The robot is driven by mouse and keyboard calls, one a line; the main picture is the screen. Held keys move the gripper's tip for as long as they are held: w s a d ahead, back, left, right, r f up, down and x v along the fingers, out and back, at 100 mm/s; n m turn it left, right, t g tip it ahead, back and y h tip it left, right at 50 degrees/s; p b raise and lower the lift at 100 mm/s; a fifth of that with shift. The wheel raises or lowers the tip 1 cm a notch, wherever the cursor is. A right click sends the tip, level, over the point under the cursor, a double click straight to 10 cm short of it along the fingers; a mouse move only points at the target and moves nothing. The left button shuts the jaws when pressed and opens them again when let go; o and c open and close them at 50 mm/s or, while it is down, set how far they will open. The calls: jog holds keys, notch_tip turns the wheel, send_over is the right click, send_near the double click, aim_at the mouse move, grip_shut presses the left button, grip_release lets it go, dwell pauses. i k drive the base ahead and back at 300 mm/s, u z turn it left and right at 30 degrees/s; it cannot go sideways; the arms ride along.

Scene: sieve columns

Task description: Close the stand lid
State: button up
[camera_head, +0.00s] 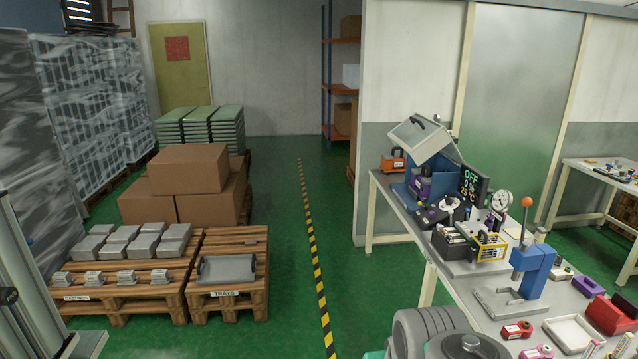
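The stand (449,154) is a blue box at the far end of the long workbench on the right. Its grey lid (418,138) is raised and tilted, so the stand is open. The lid has a dark handle on its upper side. A purple item (421,186) shows inside the open front. A dark display (473,184) on its right side reads OFF, 0 % and 25 °C. My gripper is not in view; rounded grey parts of my own arm show at the bottom edge, well short of the stand.
The workbench (487,307) holds a blue press (530,265) with an orange knob, a round gauge (502,200), a yellow rack (490,247) and small red items. Pallets (205,305) with trays and boxes stand left. Green floor beside the yellow-black line (313,240) is clear.

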aim_at(439, 138)
jog(key=i, duration=3.2)
jog(key=u, duration=0.35)
jog(key=i, duration=1)
